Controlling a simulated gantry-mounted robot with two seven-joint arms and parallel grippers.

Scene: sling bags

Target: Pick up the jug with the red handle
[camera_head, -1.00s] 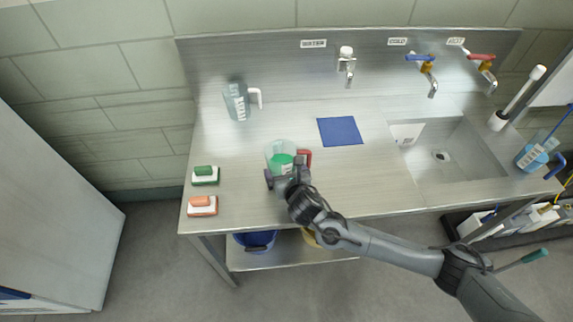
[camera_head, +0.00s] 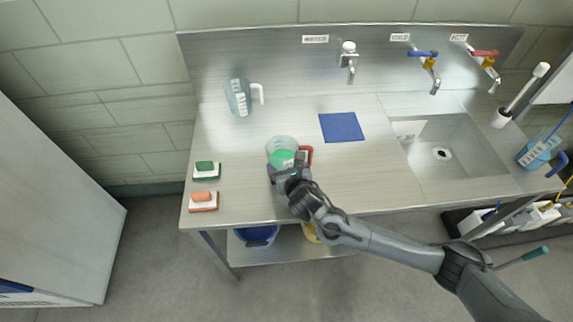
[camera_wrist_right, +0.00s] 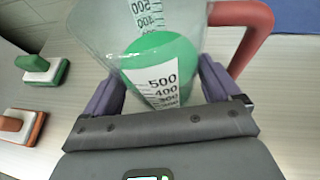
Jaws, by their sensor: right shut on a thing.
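The jug with the red handle (camera_head: 281,146) is a clear measuring jug with green contents, near the front left of the steel counter. It also shows large in the right wrist view (camera_wrist_right: 152,50), with its red handle (camera_wrist_right: 246,30) on the right. My right gripper (camera_head: 281,171) is shut on the jug's body, with purple fingers on both sides of it. I cannot tell whether the jug's base touches the counter. My left gripper is not in view.
A jug with a white handle (camera_head: 238,97) stands at the back left. A blue cloth (camera_head: 341,127) lies right of the held jug. Green (camera_head: 205,171) and orange (camera_head: 203,201) brushes lie at the left edge. A sink (camera_head: 440,153) and a blue-handled jug (camera_head: 537,152) are right.

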